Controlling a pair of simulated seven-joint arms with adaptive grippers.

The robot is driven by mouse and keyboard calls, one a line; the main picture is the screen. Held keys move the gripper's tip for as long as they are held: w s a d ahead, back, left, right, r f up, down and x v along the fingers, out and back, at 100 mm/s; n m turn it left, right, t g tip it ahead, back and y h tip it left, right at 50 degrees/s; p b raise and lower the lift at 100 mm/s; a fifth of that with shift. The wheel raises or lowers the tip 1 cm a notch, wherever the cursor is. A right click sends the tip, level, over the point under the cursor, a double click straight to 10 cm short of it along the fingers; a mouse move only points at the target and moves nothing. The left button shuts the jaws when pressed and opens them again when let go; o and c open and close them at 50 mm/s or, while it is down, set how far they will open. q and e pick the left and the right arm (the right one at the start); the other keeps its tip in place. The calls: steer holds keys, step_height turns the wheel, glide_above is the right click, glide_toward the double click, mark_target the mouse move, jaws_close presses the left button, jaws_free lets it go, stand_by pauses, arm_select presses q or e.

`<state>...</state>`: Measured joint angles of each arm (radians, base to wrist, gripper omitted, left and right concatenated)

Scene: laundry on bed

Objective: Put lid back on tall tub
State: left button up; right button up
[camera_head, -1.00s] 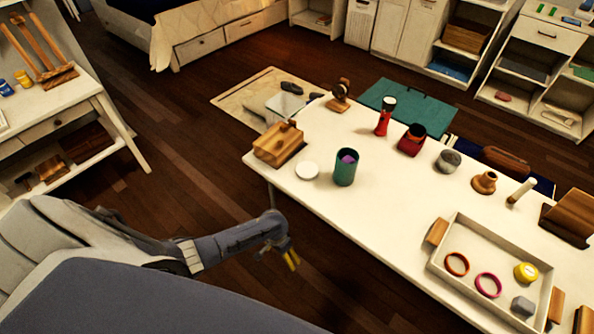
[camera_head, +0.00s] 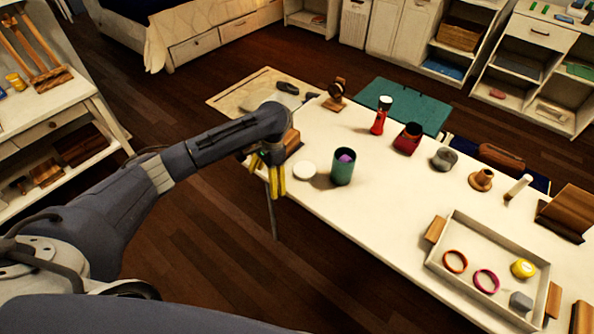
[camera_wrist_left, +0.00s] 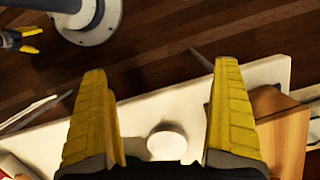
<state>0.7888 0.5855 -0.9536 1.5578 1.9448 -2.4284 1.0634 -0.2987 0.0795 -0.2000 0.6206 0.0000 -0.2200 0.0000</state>
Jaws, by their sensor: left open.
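The tall tub (camera_head: 343,168) is a dark green cylinder standing upright and open at the top. Something purple shows inside it. A round white lid (camera_head: 304,170) lies flat on the table just left of the tub. My left gripper (camera_head: 276,180) is open and empty, left of the lid near the table edge. In the left wrist view the lid (camera_wrist_left: 168,143) shows low between the two yellow fingers, apart from both. The tub is not clear there. My right gripper (camera_wrist_left: 31,40) shows small at the upper left of that view, its yellow fingers apart.
A wooden box (camera_head: 291,142) sits behind my left gripper, partly hidden; it shows at the right in the left wrist view (camera_wrist_left: 284,128). A red flashlight (camera_head: 381,116) and red container (camera_head: 408,139) stand behind the tub. A white tray (camera_head: 487,235) holds rings. The front of the table is clear.

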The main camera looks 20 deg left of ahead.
arm_select(q)
steer(key=w+d+r+n+t+h, duration=0.1)
steer(key=w+d+r+n, duration=0.3)
steer(key=w+d+r, duration=0.5)
step_height(320, 180, up, 4)
steer(key=w+t, duration=0.1)
steer(key=w, duration=0.1)
steer(key=shift+w+d+n+t, duration=0.15)
steer(key=shift+w+n+t, duration=0.15)
steer(key=shift+w+n, duration=0.1)
steer(key=shift+f, duration=0.15)
glide_above(304, 169)
steer(key=f, duration=1.1)
steer(key=shift+s+d, duration=0.15)
steer(key=shift+s, duration=0.05)
steer(key=shift+f, duration=0.55)
steer(key=shift+w+f, duration=0.15)
steer(key=shift+f, duration=1.15)
steer(key=shift+w+f, duration=0.1)
steer(key=shift+f, duration=1.2)
steer(key=c, duration=1)
